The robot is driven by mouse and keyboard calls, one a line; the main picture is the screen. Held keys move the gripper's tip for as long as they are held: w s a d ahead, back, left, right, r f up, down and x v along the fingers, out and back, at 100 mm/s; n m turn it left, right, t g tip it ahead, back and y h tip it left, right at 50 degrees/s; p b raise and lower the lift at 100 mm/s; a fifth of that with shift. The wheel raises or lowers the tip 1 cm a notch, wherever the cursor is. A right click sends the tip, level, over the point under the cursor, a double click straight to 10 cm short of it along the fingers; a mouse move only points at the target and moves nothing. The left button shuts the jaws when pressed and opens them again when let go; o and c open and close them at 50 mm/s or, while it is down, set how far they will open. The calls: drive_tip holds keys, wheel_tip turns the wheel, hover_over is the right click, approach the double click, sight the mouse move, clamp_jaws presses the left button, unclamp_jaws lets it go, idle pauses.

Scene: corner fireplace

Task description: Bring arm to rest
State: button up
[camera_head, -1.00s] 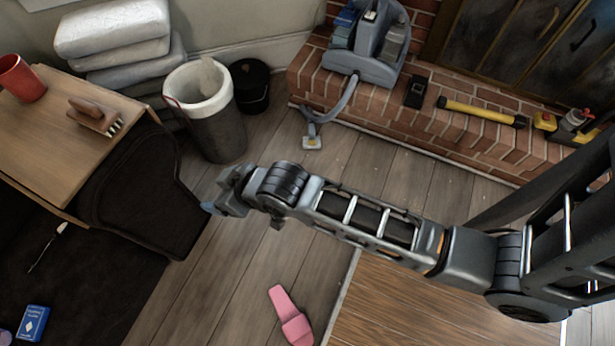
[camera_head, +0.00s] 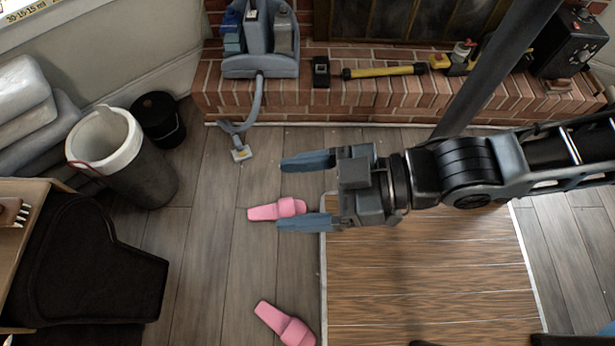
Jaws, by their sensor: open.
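My arm reaches in from the right edge, over the wooden floor and the brown wood-look panel. My gripper (camera_head: 306,191) points left with its two blue-grey fingers spread wide apart. It is open, and nothing shows held in it. A pink slipper (camera_head: 277,209) lies on the floor and shows between the fingers, seen from above. I cannot tell how high the gripper is above it.
A second pink slipper (camera_head: 284,324) lies nearer. A brick hearth (camera_head: 345,105) at the back bears a grey-blue vacuum-like machine (camera_head: 260,45), a yellow-handled tool (camera_head: 383,71) and a black box (camera_head: 568,45). A bin (camera_head: 130,165), black bucket (camera_head: 158,118) and dark chair (camera_head: 90,265) stand left.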

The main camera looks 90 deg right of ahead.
drive_tip(key=shift+s+r, duration=0.3)
drive_tip(key=shift+r, duration=0.25)
drive_tip(key=shift+s+r, duration=0.25)
drive_tip(key=shift+r, duration=0.3)
wheel_tip(320, 180, up, 10)
drive_tip(key=p, duration=0.9)
drive_tip(key=shift+f+p, duration=0.2)
drive_tip(key=shift+p, duration=0.1)
